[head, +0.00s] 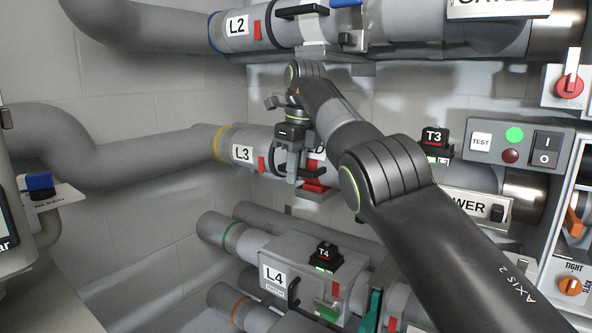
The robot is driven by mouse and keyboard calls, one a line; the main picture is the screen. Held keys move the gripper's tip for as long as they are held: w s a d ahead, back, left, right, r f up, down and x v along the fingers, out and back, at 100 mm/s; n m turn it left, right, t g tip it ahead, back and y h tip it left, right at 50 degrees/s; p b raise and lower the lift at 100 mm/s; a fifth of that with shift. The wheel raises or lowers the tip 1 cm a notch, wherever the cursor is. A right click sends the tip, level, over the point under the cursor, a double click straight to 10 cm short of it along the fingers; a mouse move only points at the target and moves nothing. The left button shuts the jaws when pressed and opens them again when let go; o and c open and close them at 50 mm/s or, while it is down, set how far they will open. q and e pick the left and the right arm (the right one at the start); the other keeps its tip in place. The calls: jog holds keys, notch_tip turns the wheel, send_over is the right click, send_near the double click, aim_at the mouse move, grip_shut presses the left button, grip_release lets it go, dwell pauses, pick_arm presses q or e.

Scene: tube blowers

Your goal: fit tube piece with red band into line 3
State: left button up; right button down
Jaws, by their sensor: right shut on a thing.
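Line 3 is a grey pipe (198,141) with a yellow ring and an L3 label (243,154), at the middle left in the head view. My right gripper (291,166) is at this line, just right of the label. It is shut on what looks like a black curved handle (277,152) on the line; my gripper and arm hide part of it. A red part (313,187) shows just right of and below the gripper. I cannot make out a separate tube piece with a red band. My left gripper is not in view.
Line 2 (170,27) runs above and a box labelled L4 (273,274) sits below. A black T3 unit (434,146) and a switch panel (514,144) stand at the right. A blue-handled bleed valve (40,184) is at the left. Bare wall lies between the lines.

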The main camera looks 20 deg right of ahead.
jog(key=shift+f, duration=0.15)
jog(key=c, duration=1.3)
grip_release()
jog(key=shift+f, duration=0.1)
notch_tip(320, 180, up, 2)
jog(key=shift+r+p, duration=0.1)
jog(key=shift+p, duration=0.8)
jog(key=r+p, duration=0.5)
jog(key=shift+s+d, duration=0.2)
jog(key=shift+s, duration=0.15)
jog(key=shift+r+p, duration=0.3)
jog(key=shift+w+a+r, duration=0.15)
jog(key=shift+w+r, duration=0.05)
jog(key=shift+w, duration=0.05)
